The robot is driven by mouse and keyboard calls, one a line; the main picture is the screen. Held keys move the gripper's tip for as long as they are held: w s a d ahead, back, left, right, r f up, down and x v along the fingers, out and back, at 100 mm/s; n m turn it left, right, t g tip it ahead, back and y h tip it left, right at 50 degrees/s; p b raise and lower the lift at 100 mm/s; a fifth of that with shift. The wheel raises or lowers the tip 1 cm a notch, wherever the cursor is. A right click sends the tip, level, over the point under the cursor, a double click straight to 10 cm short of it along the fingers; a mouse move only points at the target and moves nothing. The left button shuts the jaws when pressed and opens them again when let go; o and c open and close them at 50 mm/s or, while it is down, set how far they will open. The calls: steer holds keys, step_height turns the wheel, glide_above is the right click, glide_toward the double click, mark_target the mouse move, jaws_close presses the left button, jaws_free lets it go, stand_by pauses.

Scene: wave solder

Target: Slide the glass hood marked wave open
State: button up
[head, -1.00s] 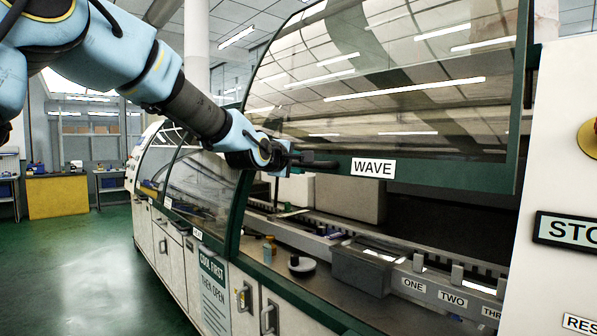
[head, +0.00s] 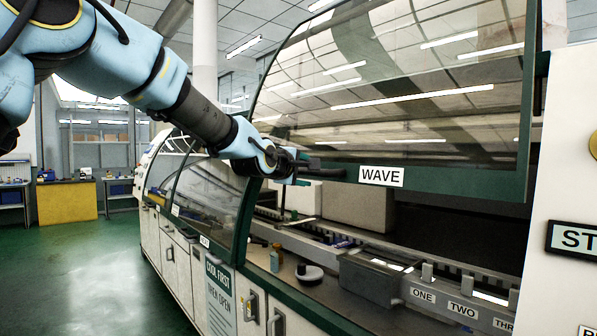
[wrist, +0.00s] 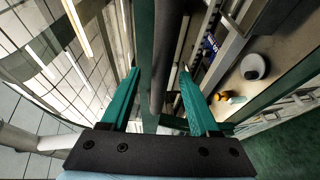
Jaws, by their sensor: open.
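The glass hood (head: 410,75) marked WAVE stands raised in the head view, with the bay beneath it exposed. Its white WAVE label (head: 381,177) sits on the green lower frame. A dark bar handle (head: 328,172) runs along that frame, left of the label. My gripper (head: 297,166) is at the left part of the handle. In the wrist view, the handle (wrist: 168,60) runs between the two teal fingers of my gripper (wrist: 160,78). The fingers are apart, with gaps beside the bar; I cannot tell whether either touches it.
Below the hood are a conveyor, a grey box (head: 372,275) and labels ONE, TWO and part of another. A small bottle (head: 275,257) and a dark round item (head: 309,272) stand on the ledge. A white panel (head: 560,180) stands at right. Green floor is clear at left.

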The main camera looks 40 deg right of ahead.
steer(key=b+v, duration=0.1)
steer(key=v, duration=0.9)
stand_by(0.4)
steer(key=w+a+f+m+t+y, duration=0.1)
steer(key=w+a+f+y, duration=0.5)
steer(key=a+f, duration=0.55)
steer(key=w+a+f+m+t+y, duration=0.1)
steer(key=w+a+f+y, duration=0.2)
steer(key=w+a+f, duration=0.85)
steer(key=s+a+f+g+y, duration=0.2)
steer(key=s+a, duration=0.3)
steer(key=a, duration=0.5)
steer(key=s+a+f+m+g+y, duration=0.1)
steer(key=s+a+f, duration=0.3)
steer(key=a, duration=0.6)
steer(key=s+a+f+m+g+y, duration=0.1)
steer(key=s+a+f+g+y, duration=0.1)
steer(key=s+a, duration=0.5)
steer(key=a+f, duration=0.1)
steer(key=a, duration=0.2)
steer(key=shift+f+g+y, duration=0.4)
